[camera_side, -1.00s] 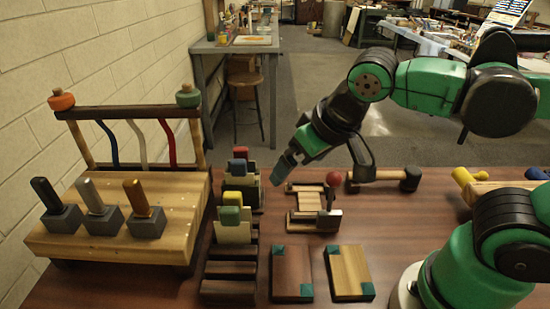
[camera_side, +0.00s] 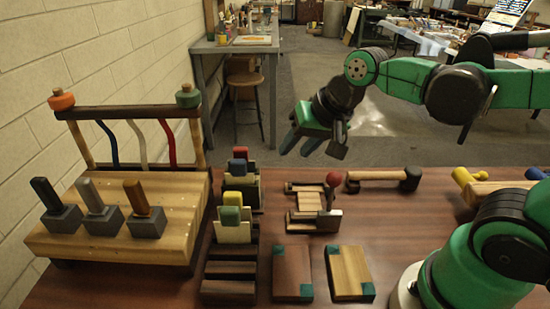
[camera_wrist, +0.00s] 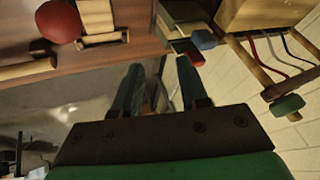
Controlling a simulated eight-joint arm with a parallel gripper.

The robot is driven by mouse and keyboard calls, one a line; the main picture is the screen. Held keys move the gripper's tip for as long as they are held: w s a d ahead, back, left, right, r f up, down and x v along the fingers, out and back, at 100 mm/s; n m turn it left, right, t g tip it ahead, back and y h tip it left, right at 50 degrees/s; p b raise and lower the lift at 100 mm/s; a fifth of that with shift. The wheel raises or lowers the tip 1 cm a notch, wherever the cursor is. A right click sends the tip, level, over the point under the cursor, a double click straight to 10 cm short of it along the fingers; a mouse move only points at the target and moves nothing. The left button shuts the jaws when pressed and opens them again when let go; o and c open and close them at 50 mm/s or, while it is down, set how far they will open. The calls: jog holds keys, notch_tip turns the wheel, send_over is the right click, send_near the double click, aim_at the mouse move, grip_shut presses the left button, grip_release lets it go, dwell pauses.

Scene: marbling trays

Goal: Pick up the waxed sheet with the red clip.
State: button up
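The red clip (camera_side: 240,152) sits at the top far end of the dark slotted rack (camera_side: 230,270), on a pale waxed sheet that is mostly hidden behind the others. Sheets with blue (camera_side: 237,167), yellow (camera_side: 235,182) and green (camera_side: 231,198) clips stand nearer in the rack. In the wrist view the red clip (camera_wrist: 194,56) shows partly, beside the blue clip (camera_wrist: 203,39). My gripper (camera_side: 301,149) is open and empty, above the table's far edge, to the right of the red clip and higher. Its two fingers (camera_wrist: 160,66) are apart in the wrist view.
A wooden stand (camera_side: 130,225) with several stamp-like blocks and hanging coloured strips is left of the rack. A small wooden device with a red ball (camera_side: 333,179), a mallet-like tool (camera_side: 385,177) and two boards (camera_side: 291,272) lie to the right.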

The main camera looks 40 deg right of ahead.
aim_at(242, 148)
jog(key=w+m+g, duration=0.1)
jog(key=w+m, duration=0.2)
jog(key=m, duration=0.3)
jog(key=w+f+m+y, duration=0.1)
jog(key=w+m, duration=0.3)
jog(key=m, duration=0.2)
jog(key=w+a+f+m+g+y, duration=0.1)
jog(key=w+m, duration=0.2)
jog(key=m, duration=0.4)
jog(key=shift+w+a+g, duration=0.1)
jog(key=shift+w+g, duration=0.2)
jog(key=shift+w, duration=0.1)
jog(key=shift+w+f+m+y, duration=0.2)
jog(key=shift+w+m+y, duration=0.1)
jog(key=shift+m, duration=0.3)
jog(key=shift+w+f+m, duration=0.1)
jog(key=shift+f+m, duration=0.05)
jog(key=shift+m, duration=0.15)
jog(key=shift+w+a+f, duration=0.15)
jog(key=shift+f, duration=0.15)
jog(key=shift+x, duration=2.45)
grip_shut()
